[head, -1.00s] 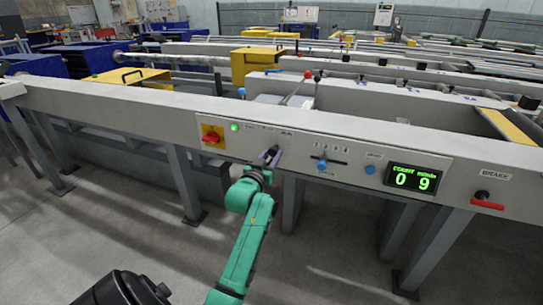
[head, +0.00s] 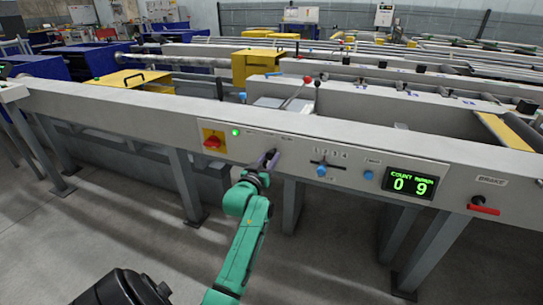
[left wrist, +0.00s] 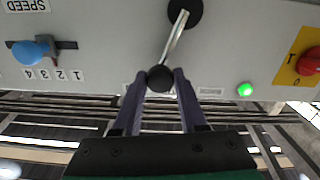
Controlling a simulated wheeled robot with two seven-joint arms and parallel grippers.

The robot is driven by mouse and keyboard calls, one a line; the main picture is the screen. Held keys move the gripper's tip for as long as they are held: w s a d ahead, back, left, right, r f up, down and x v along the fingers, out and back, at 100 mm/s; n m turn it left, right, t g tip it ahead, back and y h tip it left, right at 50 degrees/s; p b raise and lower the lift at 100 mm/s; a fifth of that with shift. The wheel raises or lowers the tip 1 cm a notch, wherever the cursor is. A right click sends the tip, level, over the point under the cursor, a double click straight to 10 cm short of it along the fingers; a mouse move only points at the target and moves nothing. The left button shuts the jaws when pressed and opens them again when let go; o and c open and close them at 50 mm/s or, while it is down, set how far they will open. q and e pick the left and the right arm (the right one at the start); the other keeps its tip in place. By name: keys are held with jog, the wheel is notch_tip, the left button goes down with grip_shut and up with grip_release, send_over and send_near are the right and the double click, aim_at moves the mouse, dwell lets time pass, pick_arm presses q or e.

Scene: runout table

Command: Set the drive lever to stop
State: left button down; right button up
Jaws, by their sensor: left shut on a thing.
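The drive lever (left wrist: 176,38) shows in the left wrist view as a bright metal rod. It runs from a round black hub to a black knob (left wrist: 160,79), slanting to the left in that view. My left gripper (left wrist: 160,84) has its two purple-grey fingers closed on the knob, one at each side. In the head view the left gripper (head: 269,159) is at the front panel (head: 295,164), and it mostly hides the lever. Small labels by the lever are partly covered by the fingers and cannot be read. My right gripper is not in view.
On the panel, a red rotary switch (head: 212,141) on yellow and a green lamp (head: 235,132) are left of the lever. A blue-knobbed speed slider (head: 321,170), blue button (head: 368,175), counter display (head: 411,183) and red brake handle (head: 484,209) are right. Table legs stand below.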

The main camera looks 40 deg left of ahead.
pick_arm(q)
jog(key=a+n+p, duration=0.1)
jog(key=n, duration=0.1)
jog(key=s+a+n+p, duration=0.1)
jog(key=n+p, duration=0.1)
jog(key=shift+a+r, duration=0.15)
jog(key=shift+a, duration=0.1)
jog(key=shift+c, duration=2.3)
grip_release()
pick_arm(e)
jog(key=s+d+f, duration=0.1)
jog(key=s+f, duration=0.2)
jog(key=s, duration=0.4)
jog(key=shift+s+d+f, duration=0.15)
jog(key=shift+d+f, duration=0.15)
pick_arm(q)
jog(key=p+v, duration=0.1)
jog(key=v, duration=1.3)
jog(key=shift+s, duration=0.2)
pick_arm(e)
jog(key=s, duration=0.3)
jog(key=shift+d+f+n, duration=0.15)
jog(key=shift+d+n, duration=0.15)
pick_arm(q)
jog(key=shift+d, duration=0.15)
